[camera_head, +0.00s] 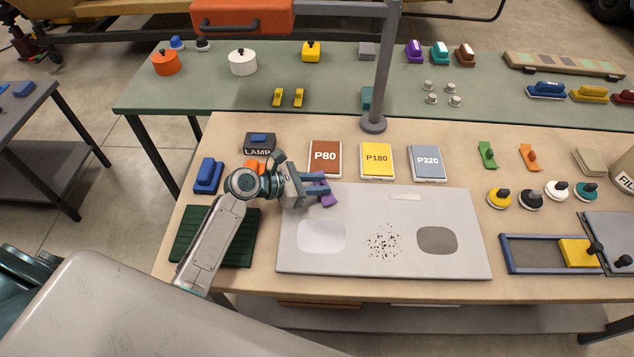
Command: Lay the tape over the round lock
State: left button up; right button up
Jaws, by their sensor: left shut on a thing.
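My left gripper (317,184) is over the upper left corner of the light grey panel (365,262). It is shut on a small purple piece (328,199); I cannot tell for sure whether this is the tape. The panel lies flat and bears a pale rounded patch (321,237), a group of dark specks (384,243), a dark grey rounded patch (437,240) and a small pale strip (405,197). I cannot make out a clear round lock. My right gripper is not in view.
Sandpaper packs P80 (324,158), P180 (377,160) and P320 (428,162) lie behind the panel. A grey post (383,75) stands further back. A dark green ribbed mat (188,236) lies under my left arm. A blue-framed tray (535,270) is right of the panel.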

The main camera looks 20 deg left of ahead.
pick_arm(q)
jog(key=shift+f, duration=0.45)
jog(key=o, duration=1)
jog(key=shift+s+a+r, duration=0.1)
jog(key=shift+s+a, duration=0.15)
jog(key=shift+a, duration=0.05)
jog(key=b+v, duration=0.2)
jog(key=v, duration=0.6)
jog(key=shift+s+a+r, duration=0.1)
jog(key=shift+s+a, duration=0.05)
jog(key=shift+a, duration=0.1)
jog(key=shift+s+a+r+b, duration=0.3)
jog(key=shift+s+a+r, duration=0.05)
jog(key=shift+s+a, duration=0.1)
